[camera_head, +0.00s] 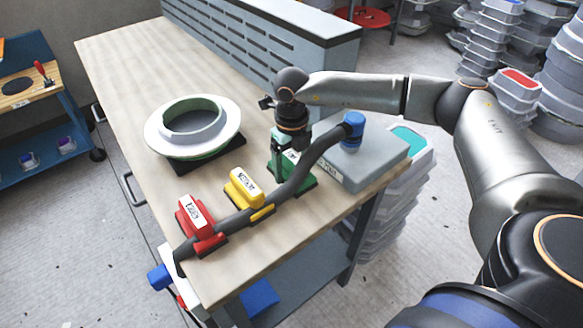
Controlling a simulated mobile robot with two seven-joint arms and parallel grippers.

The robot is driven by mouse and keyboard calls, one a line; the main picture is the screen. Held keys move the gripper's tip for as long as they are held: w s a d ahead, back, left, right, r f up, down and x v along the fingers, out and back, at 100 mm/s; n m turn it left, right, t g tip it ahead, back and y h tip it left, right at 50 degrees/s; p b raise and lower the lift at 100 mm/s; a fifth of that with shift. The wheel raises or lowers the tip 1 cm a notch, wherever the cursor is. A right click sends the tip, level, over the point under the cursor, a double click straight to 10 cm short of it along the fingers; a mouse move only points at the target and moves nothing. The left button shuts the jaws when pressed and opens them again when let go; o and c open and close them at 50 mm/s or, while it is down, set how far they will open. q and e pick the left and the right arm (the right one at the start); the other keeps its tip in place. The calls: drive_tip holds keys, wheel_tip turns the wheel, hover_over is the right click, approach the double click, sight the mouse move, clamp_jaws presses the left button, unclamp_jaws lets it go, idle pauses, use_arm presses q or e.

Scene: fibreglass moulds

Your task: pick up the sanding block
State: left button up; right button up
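Three sanding blocks stand in a row on the table: a red one (195,215), a yellow one (243,188) reading "MEDIUM", and a green one (294,157) with a white label. The red label is too small to read surely. My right gripper (279,153) points down at the green block, its fingers against or just over the block's left part. Whether the fingers are closed on it I cannot tell. The gripper hides part of the green block. My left gripper is not in view.
A thick grey hose (290,190) with blue ends crosses in front of the blocks. A white ring-shaped mould (157,133) lies on a dark base to the left. A grey box (368,163) stands right of the green block. The table (115,50) is clear at its far left.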

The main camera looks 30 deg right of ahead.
drive_tip(key=c, duration=0.9)
drive_tip(key=shift+o, duration=0.2)
drive_tip(key=shift+r, duration=0.1)
drive_tip(key=shift+w+r, duration=0.1)
drive_tip(key=shift+r, duration=0.4)
drive_tip(key=s+a+r+b, duration=0.1)
drive_tip(key=a+r+b, duration=0.1)
drive_tip(key=a+r, duration=1)
drive_tip(key=shift+a+b, duration=0.3)
drive_tip(key=shift+a, duration=0.7)
drive_tip(key=shift+s, duration=0.1)
